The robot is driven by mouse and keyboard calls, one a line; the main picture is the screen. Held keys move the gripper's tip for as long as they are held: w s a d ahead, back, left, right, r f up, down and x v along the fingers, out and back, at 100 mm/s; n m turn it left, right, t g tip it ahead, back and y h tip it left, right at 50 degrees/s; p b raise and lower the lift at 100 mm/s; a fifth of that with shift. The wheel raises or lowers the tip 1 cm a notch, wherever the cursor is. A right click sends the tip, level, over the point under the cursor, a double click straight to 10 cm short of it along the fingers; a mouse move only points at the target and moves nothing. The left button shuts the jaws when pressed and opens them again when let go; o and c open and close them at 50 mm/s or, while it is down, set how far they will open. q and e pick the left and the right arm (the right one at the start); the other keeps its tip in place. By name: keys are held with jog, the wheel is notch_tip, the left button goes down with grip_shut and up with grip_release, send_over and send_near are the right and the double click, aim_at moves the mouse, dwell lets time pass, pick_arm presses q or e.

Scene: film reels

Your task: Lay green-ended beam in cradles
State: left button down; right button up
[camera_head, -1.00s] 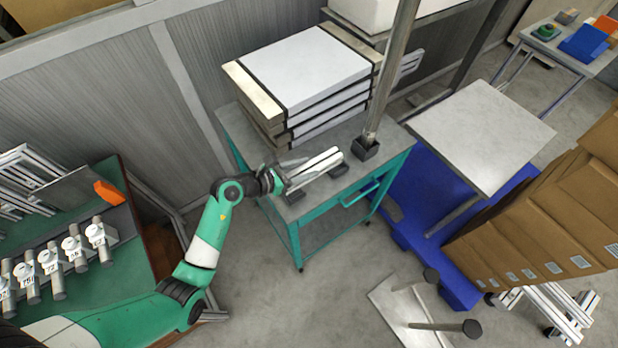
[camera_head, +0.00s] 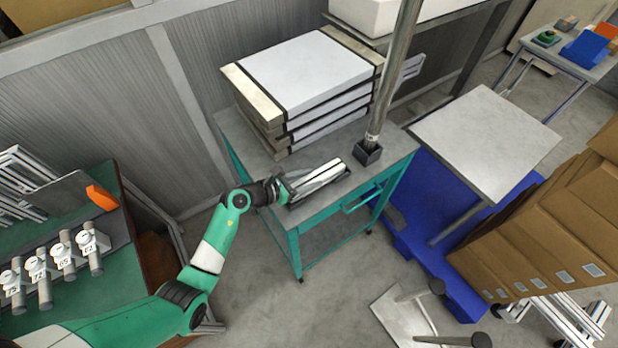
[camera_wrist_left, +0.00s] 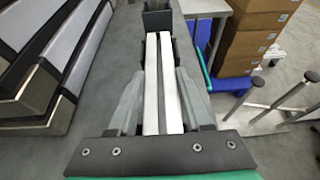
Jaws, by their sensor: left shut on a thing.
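A pale, long beam (camera_head: 318,176) lies low over the front part of the green-framed work table (camera_head: 325,205). My left gripper (camera_head: 278,190) is at its left end and shut on it. In the left wrist view the beam (camera_wrist_left: 163,85) runs straight away between my two fingers, with dark walls close beside its far part. Dark cradle parts (camera_head: 346,171) show around the beam in the head view; the beam largely hides them, and I cannot tell if it rests fully in them. No green end shows clearly. My right gripper is not in view.
A stack of pale panels (camera_head: 308,75) stands behind the beam on the same table. A metal post in a dark socket (camera_head: 367,152) rises just beyond its right end. Cardboard boxes (camera_head: 545,235) and a blue pallet (camera_head: 440,255) stand to the right.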

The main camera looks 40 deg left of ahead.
pick_arm(q)
jog(key=shift+f, duration=0.15)
jog(key=shift+c, duration=1.7)
grip_release()
jog(key=shift+f, duration=0.1)
jog(key=shift+r, duration=0.25)
jog(key=shift+r+p, duration=0.45)
jog(key=shift+r, duration=0.15)
jog(key=p+v, duration=0.3)
jog(key=v, duration=0.8)
jog(key=shift+s, duration=0.45)
